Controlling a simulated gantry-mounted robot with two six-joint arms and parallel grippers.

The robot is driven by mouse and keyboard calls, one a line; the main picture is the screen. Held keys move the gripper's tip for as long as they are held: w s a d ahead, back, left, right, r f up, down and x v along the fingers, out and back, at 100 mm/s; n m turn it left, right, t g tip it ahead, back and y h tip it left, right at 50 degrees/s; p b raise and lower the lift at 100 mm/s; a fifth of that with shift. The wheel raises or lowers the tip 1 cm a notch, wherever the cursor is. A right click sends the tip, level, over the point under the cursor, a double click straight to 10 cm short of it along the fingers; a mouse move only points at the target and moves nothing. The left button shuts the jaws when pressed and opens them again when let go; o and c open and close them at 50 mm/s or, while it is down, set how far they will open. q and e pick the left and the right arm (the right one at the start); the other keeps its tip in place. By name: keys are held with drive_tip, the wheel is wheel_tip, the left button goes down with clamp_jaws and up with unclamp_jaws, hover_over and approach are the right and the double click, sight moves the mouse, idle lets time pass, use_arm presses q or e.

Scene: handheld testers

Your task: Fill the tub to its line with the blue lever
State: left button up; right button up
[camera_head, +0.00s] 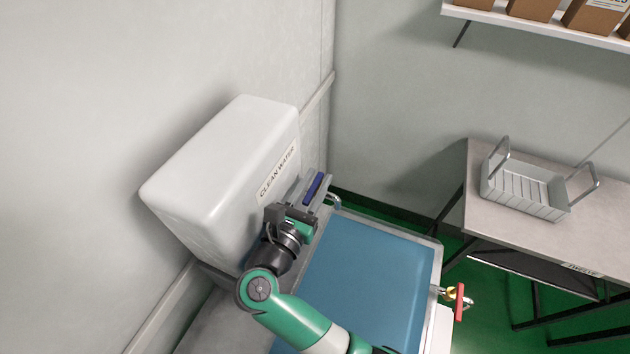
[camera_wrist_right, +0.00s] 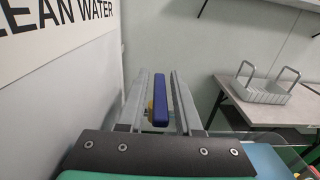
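The blue lever (camera_head: 314,186) is on the front of the white tank labelled CLEAN WATER (camera_head: 222,165), above a metal spout (camera_head: 334,201). My right gripper (camera_head: 315,192) is open around the lever. In the right wrist view the lever (camera_wrist_right: 161,100) stands between the two fingers (camera_wrist_right: 160,104), with a narrow gap visible on each side. The tub (camera_head: 438,252) is below and to the right of the gripper. Its inside looks flat blue; I cannot tell a water level or a line. My left gripper is not in view.
A red-handled valve (camera_head: 460,302) sticks out from the tub's right side. A grey table (camera_head: 560,238) at the right holds a wire basket (camera_head: 525,188). A wall shelf (camera_head: 550,30) with cardboard boxes is at the top right. Green floor shows between tub and table.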

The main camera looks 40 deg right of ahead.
drive_tip(key=shift+o, duration=0.7)
drive_tip(key=shift+s+a, duration=0.15)
drive_tip(key=shift+a, duration=0.1)
drive_tip(key=p+v, duration=0.1)
drive_tip(key=v, duration=1)
drive_tip(key=shift+s, duration=0.1)
